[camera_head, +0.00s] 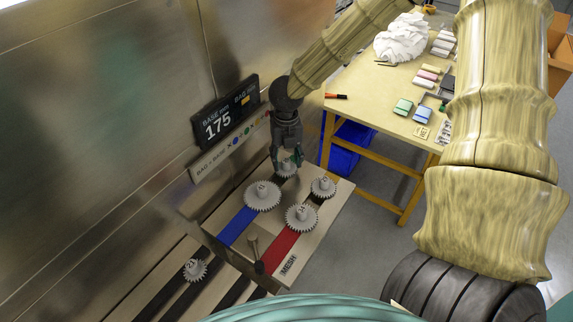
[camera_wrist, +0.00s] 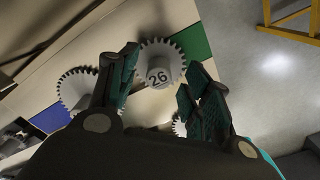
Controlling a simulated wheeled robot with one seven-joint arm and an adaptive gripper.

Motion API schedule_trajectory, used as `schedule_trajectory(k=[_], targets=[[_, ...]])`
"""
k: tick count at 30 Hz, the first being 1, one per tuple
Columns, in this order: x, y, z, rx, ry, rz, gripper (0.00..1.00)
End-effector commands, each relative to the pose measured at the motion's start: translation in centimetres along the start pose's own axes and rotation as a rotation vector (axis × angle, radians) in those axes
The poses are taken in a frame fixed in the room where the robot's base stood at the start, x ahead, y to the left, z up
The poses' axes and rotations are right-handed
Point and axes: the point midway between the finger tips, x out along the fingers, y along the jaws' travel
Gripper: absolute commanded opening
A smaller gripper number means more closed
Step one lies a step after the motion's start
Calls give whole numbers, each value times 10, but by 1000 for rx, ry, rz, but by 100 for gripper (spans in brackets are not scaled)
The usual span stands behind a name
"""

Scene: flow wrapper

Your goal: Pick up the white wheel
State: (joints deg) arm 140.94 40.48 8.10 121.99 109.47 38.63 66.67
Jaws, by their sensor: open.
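Several pale grey-white toothed wheels stand on the machine's board (camera_head: 335,205). One wheel, marked 26 (camera_wrist: 160,65), lies on a green strip in the wrist view; in the head view it (camera_head: 287,172) is partly hidden under my gripper (camera_head: 288,158). My gripper also shows in the wrist view (camera_wrist: 158,82), its teal fingers apart, with wheel 26 between and just beyond the tips. I cannot tell whether the fingers touch it. A larger wheel (camera_head: 263,196) is on the blue strip, one (camera_head: 302,218) on the red strip, and a smaller one (camera_head: 323,187) at the right.
Another wheel (camera_head: 195,270) sits on the lower rails at left. A display reading 175 (camera_head: 220,122) stands on the wall behind the board. A table (camera_head: 365,95) with cloths and small packs is at the back right, a blue bin (camera_head: 350,147) beneath it.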

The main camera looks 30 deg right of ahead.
Motion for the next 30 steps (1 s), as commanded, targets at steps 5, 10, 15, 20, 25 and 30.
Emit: schedule_trajectory(k=[5,10,15,20,25,30], targets=[[10,0,0,0,1,0,49],[12,0,0,0,-1,1,49],[12,0,0,0,-1,1,44],[12,0,0,0,0,1,14],[12,0,0,0,-1,1,0],[12,0,0,0,-1,0,0]])
